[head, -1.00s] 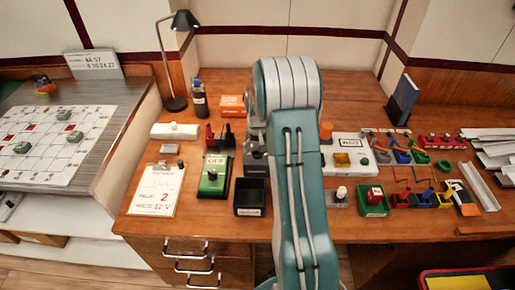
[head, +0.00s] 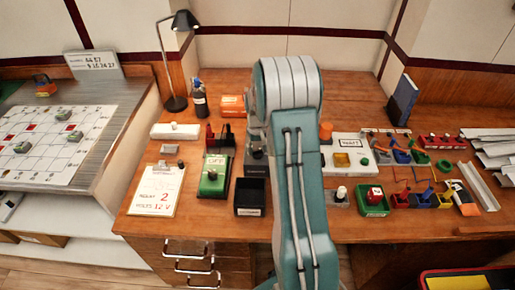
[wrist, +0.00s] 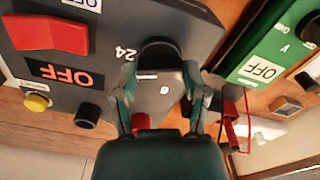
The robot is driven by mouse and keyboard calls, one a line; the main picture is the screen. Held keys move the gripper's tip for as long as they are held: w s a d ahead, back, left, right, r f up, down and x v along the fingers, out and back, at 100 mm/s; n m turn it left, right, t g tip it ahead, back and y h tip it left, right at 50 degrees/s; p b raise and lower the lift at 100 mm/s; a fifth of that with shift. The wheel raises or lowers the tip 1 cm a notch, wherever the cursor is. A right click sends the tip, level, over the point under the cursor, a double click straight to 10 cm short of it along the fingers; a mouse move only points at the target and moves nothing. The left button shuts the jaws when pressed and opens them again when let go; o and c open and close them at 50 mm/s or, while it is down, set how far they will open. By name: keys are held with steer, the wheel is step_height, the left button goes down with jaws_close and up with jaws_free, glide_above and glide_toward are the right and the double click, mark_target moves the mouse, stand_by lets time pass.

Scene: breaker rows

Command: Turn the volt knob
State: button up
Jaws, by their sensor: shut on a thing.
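A black knob (wrist: 160,52) stands on a dark grey panel (wrist: 105,60) in the wrist view, with the number 24 printed to its left. My gripper (wrist: 159,78) is shut on this knob, one finger on each side. A pale mark shows on the knob's near side. In the head view my arm hides the knob and most of the panel. A clipboard note (head: 157,190) in the head view reads 2 and 12 V.
The panel also bears a red switch (wrist: 46,33), a red OFF display (wrist: 65,73), a yellow button (wrist: 37,102) and another black knob (wrist: 87,116).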

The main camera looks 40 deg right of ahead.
mark_target(257, 149)
steer(key=n, duration=0.4)
steer(key=shift+a+f, duration=0.1)
steer(key=shift+s+n, duration=0.1)
steer(key=shift+n, duration=2)
steer(key=o, duration=1.1)
steer(key=shift+o, duration=0.2)
step_height(257, 149, up, 12)
